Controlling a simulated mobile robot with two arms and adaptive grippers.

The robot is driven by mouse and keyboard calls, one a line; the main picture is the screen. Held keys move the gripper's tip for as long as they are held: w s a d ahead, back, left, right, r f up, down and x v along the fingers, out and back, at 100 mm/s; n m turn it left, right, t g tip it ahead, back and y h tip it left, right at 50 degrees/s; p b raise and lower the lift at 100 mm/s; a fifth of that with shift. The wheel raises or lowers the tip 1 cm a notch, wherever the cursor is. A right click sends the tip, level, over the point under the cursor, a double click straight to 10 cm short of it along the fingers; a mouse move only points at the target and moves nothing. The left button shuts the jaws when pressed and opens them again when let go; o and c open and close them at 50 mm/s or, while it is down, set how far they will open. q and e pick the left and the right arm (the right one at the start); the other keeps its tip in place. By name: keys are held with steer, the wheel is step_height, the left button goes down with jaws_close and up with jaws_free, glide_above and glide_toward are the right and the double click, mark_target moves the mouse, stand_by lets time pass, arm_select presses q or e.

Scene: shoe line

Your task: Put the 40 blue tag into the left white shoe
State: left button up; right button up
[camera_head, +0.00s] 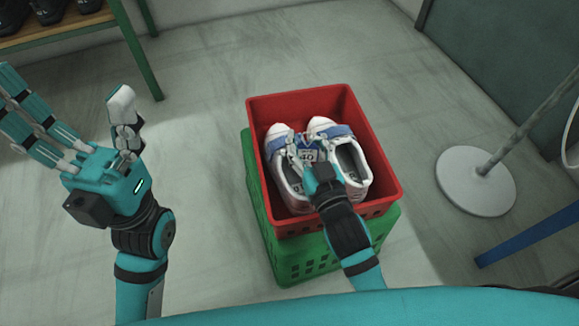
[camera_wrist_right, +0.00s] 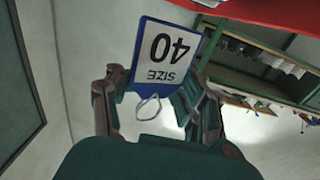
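Two white shoes with blue and pink parts lie side by side in a red crate: the left shoe (camera_head: 281,176) and the right shoe (camera_head: 352,160). The blue-edged tag (camera_head: 307,153) reads "SIZE 40", upside down in the right wrist view (camera_wrist_right: 168,52), with a pale string loop below it. My right gripper (camera_head: 303,160) is above the shoes, between their openings, and is shut on the tag; it also shows in the right wrist view (camera_wrist_right: 158,88). It covers part of the left shoe's opening. My left gripper (camera_head: 68,98) is open and empty, left of the crate.
The red crate (camera_head: 389,184) sits on a green crate (camera_head: 310,265). A round white stand base (camera_head: 475,181) with a pole is at right, near a blue bar (camera_head: 530,234). A shoe rack (camera_head: 140,50) stands at upper left.

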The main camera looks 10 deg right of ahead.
steer(key=o, duration=0.7)
step_height(320, 180, up, 10)
stand_by(0.7)
